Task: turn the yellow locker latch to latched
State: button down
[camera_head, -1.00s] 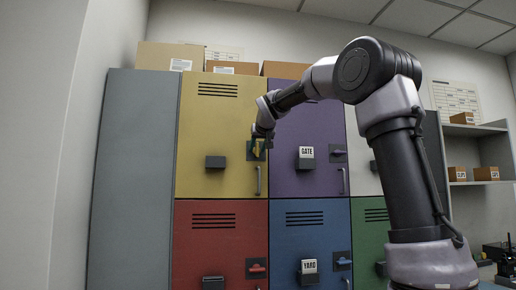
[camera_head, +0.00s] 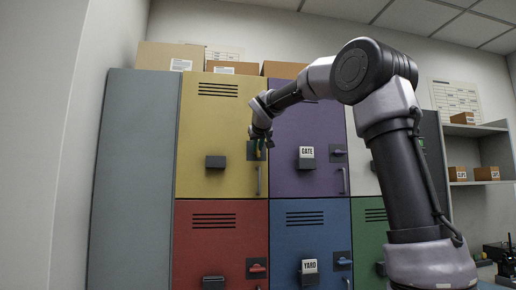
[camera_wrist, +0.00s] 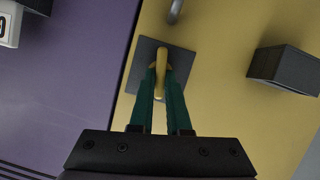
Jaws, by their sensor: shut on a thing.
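The yellow locker (camera_head: 215,130) is in the upper row, with its door closed against the frame. Its latch is a yellow lever on a dark square plate (camera_wrist: 142,72), at the door's right side in the head view. In the wrist view the yellow latch lever (camera_wrist: 162,58) stands roughly upright in the picture, between the green fingertips. My gripper (camera_wrist: 163,82) is shut on the lever. In the head view my gripper (camera_head: 258,145) covers most of the latch.
A dark block (camera_head: 215,162) juts from the yellow door, and a grey handle (camera_head: 259,181) is below the latch. The purple locker (camera_head: 300,120) is to the right, with a GATE label. Red (camera_head: 215,240) and blue (camera_head: 300,235) lockers lie below.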

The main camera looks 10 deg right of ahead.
jog(key=shift+a+f+n+t+h, duration=0.2)
jog(key=shift+n+t+h, duration=0.55)
jog(key=shift+n, duration=1.2)
jog(key=shift+a+f+n+t+h, duration=0.2)
jog(key=shift+n+h, duration=1)
jog(key=shift+n, duration=0.8)
jog(key=shift+a+f+n+t+h, duration=0.2)
jog(key=shift+n+t+h, duration=0.55)
jog(key=shift+n, duration=1.2)
jog(key=shift+d, duration=0.1)
jog(key=c, duration=0.9)
grip_release()
jog(key=shift+s, duration=0.1)
